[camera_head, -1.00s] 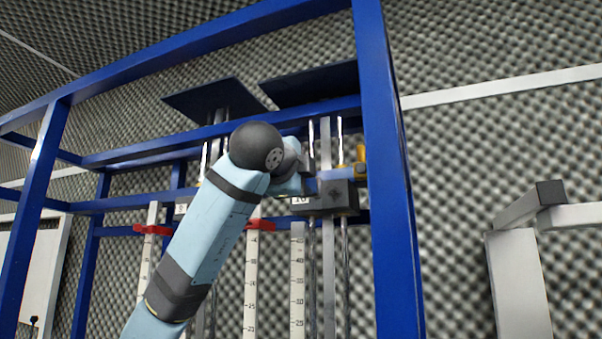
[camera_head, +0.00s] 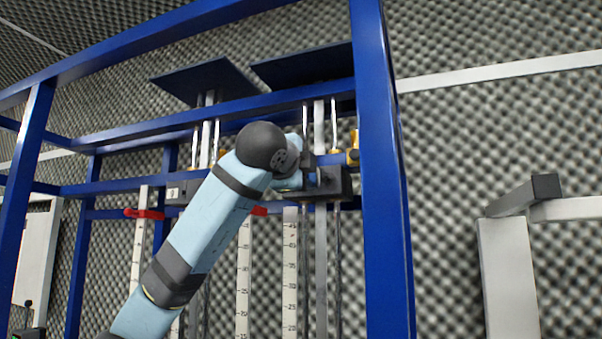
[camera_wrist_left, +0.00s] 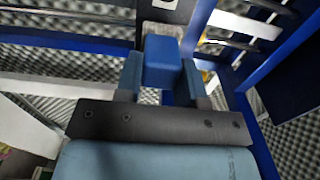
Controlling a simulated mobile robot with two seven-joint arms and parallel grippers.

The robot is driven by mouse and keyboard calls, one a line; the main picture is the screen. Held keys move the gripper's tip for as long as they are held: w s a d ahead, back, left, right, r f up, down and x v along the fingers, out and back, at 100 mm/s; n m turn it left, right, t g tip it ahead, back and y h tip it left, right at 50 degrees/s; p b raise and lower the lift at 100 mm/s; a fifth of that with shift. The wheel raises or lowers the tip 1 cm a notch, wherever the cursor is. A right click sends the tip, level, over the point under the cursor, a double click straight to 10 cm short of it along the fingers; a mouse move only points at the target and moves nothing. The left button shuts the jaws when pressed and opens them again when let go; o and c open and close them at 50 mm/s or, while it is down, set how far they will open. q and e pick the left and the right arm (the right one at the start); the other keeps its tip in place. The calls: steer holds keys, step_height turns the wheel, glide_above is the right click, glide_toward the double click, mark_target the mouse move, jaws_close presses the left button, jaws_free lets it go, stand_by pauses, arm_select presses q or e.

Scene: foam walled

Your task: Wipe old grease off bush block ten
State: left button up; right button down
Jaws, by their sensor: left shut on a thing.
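My left gripper (camera_wrist_left: 163,82) is shut on a blue block-shaped tool (camera_wrist_left: 164,62) with a mottled grey pad at its far end. The pad is at the face of a dark block (camera_wrist_left: 168,9) at the top of the wrist view; whether it touches is hard to tell. In the head view, a dark bush block (camera_head: 332,184) sits on the vertical rods just right of my left wrist. My arm hides its left part, and its number is not readable now. The left fingers are mostly hidden there. My right gripper is not in view.
A blue frame surrounds the rods, with a thick upright (camera_head: 384,170) close right of the block. Another labelled block (camera_head: 182,191) and a red clamp (camera_head: 144,213) are to the left. White scales (camera_head: 290,270) hang below. Dark plates (camera_head: 302,66) are above.

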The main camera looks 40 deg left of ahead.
arm_select(q)
steer(key=shift+w, duration=0.45)
steer(key=shift+w+a, duration=0.2)
steer(key=shift+w, duration=0.2)
